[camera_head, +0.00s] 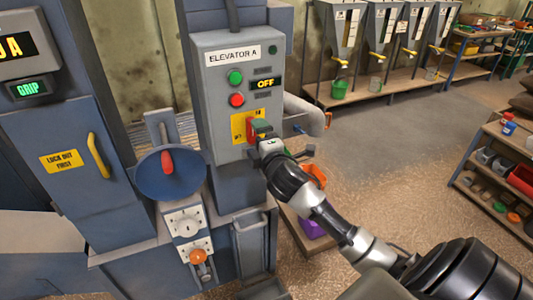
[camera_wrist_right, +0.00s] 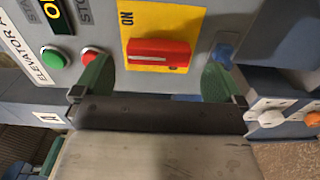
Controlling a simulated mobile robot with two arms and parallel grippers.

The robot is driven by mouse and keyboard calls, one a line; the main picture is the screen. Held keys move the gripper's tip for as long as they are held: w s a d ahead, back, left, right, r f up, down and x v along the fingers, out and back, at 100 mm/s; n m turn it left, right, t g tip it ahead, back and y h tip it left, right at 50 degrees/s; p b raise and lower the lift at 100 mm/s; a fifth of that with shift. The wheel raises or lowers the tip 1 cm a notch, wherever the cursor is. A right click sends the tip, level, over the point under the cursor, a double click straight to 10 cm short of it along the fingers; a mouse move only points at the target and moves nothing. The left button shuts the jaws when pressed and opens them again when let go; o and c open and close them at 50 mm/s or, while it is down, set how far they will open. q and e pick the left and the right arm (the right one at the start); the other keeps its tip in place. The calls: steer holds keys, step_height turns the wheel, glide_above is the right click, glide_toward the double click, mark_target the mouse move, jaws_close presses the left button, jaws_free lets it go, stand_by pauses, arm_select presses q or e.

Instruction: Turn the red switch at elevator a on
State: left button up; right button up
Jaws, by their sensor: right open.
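The Elevator A control box (camera_head: 215,125) is grey, and its display (camera_head: 265,84) reads OFF. The red switch (camera_wrist_right: 158,54) sits on a yellow plate (camera_wrist_right: 130,12) on the box's front; an "ON" mark shows on the plate. My left gripper is not in view.
Above the plate are a green button (camera_head: 235,77) and a red button (camera_head: 236,100). A blue panel with a yellow handle (camera_head: 98,155) and a blue disc with a red lever (camera_head: 167,162) stand left. A pipe (camera_head: 305,112) juts out right of the box. Open floor lies right.

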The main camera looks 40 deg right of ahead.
steer(key=b+v, duration=0.1)
steer(key=v, duration=0.5)
steer(key=shift+s, duration=0.25)
